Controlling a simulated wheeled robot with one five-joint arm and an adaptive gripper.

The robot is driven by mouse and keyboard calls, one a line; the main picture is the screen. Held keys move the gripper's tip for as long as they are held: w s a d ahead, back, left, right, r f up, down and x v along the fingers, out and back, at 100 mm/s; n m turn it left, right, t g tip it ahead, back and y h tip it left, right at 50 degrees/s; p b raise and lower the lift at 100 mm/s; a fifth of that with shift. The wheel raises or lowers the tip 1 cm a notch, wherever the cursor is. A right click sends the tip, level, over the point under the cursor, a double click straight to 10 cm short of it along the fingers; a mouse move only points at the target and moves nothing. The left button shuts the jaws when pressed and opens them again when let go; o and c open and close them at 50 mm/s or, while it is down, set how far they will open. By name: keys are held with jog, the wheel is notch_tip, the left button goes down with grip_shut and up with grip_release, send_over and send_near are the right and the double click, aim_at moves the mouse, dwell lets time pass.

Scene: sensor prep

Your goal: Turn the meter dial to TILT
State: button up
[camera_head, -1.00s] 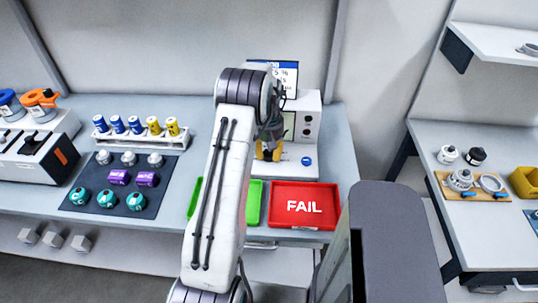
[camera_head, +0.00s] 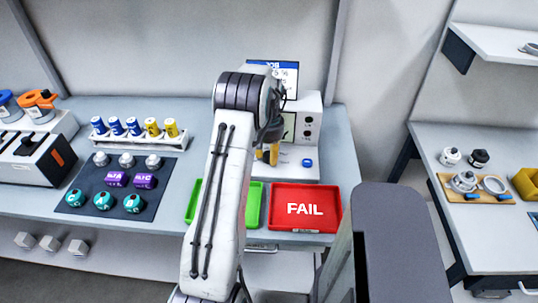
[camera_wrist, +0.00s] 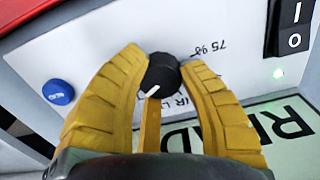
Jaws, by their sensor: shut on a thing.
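The meter (camera_head: 307,125) is a white box at the back of the bench, with its dial hidden behind my arm in the head view. In the wrist view the dial (camera_wrist: 161,72) is a black knob with a white pointer mark towards the lower left of the picture. My gripper (camera_wrist: 165,68) has its yellow fingers shut on both sides of the dial. It shows only partly in the head view (camera_head: 267,154). Printed marks around the dial are partly covered by the fingers; I cannot read TILT or tell which mark the pointer meets.
A blue button (camera_wrist: 58,92) is left of the dial in the wrist view. A green tray (camera_head: 254,206) and red FAIL tray (camera_head: 305,208) lie in front of the meter.

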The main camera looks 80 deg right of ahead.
aim_at(269, 154)
jog(key=shift+a+f, duration=0.1)
jog(key=shift+f, duration=0.05)
jog(key=o, duration=1.2)
jog(key=shift+r, duration=0.25)
notch_tip(269, 154, up, 12)
jog(key=shift+f, duration=0.15)
dwell(0.5)
